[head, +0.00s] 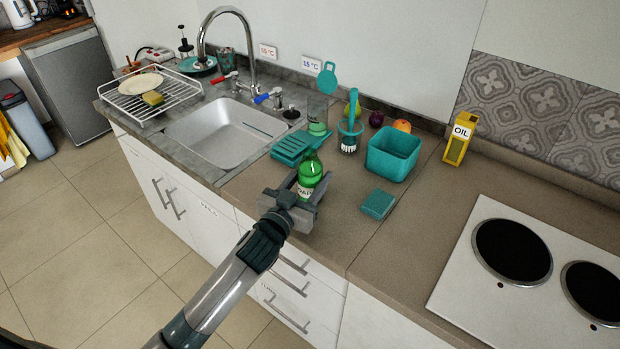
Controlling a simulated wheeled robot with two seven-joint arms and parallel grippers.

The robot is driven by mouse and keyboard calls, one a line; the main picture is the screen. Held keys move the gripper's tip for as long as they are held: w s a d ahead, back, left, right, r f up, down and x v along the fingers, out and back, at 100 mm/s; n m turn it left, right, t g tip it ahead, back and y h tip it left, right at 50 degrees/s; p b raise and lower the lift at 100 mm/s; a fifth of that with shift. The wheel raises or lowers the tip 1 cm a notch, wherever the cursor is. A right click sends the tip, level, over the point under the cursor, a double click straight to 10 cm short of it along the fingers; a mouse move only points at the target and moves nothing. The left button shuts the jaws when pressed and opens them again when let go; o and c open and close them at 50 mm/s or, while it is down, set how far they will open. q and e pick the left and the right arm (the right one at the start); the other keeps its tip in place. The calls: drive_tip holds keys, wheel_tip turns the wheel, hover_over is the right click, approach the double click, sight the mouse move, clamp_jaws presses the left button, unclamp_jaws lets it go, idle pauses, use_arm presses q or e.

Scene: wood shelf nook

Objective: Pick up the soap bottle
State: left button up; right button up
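A green bottle (310,168) with a white label stands upright on the brown counter near its front edge, and it looks like the soap bottle. My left gripper (309,189) reaches in from the front left, low over the counter. Its fingers are spread, one on each side of the bottle's lower part. I cannot tell whether they touch it. The fingers hide part of the bottle's base and label. My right gripper is not in view.
Close behind the bottle are a teal rack (293,148) and a glass with green liquid (318,118). A teal bin (393,153), a teal sponge (378,204) and a brush (349,135) are to the right. The sink (222,132) is left, the cooktop (540,265) far right.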

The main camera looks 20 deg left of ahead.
sight(313, 164)
use_arm(q)
drive_tip(key=shift+r, duration=0.1)
drive_tip(key=shift+c, duration=0.4)
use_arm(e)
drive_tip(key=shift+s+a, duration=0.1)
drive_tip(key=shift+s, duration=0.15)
use_arm(q)
drive_tip(key=shift+r, duration=0.1)
